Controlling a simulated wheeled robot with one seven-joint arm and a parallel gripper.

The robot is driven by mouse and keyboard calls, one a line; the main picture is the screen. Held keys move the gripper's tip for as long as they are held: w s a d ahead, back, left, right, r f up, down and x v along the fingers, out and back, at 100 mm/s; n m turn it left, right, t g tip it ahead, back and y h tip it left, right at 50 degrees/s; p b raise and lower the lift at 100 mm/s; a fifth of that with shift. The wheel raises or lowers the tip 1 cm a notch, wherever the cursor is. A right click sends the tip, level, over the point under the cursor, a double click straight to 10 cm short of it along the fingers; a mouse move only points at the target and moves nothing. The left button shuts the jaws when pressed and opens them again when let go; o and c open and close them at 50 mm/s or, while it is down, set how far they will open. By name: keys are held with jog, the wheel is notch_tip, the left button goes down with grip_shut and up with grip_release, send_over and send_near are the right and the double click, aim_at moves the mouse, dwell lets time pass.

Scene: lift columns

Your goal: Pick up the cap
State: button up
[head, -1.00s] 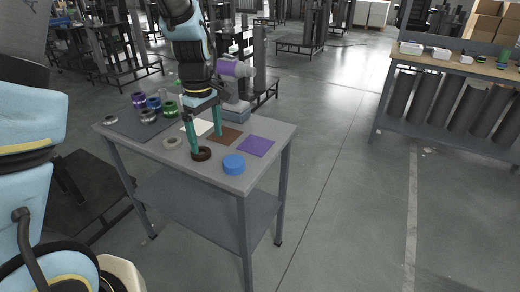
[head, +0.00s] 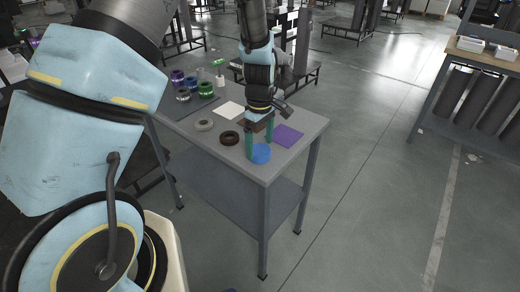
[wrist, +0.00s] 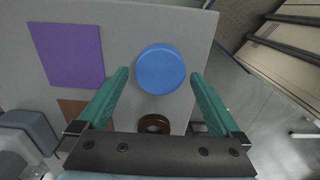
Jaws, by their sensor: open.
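The cap is most likely the round blue disc (head: 261,154) on the grey table (head: 182,123), near its front corner. In the wrist view the blue disc (wrist: 160,69) lies ahead of and between my two green fingers, nearer the picture's top than the fingertips. My gripper (head: 260,150) is open and empty, its fingers pointing down on either side of the disc in the head view. I cannot tell how high the fingertips are above the table. Part of the disc's left edge is hidden behind a finger in the head view.
A dark brown ring (head: 229,138) and a grey ring (head: 204,125) lie left of the disc. Purple (head: 288,136), brown and white (head: 230,110) squares lie behind. Several spools (head: 206,89) stand on a dark mat at the back left. The table edge is close to the disc.

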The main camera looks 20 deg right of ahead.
aim_at(260, 150)
jog(key=shift+f, duration=1.2)
jog(key=shift+c, duration=0.2)
jog(key=c, duration=1.2)
jog(key=shift+o, duration=0.2)
notch_tip(260, 150, up, 10)
jog(key=b, duration=0.2)
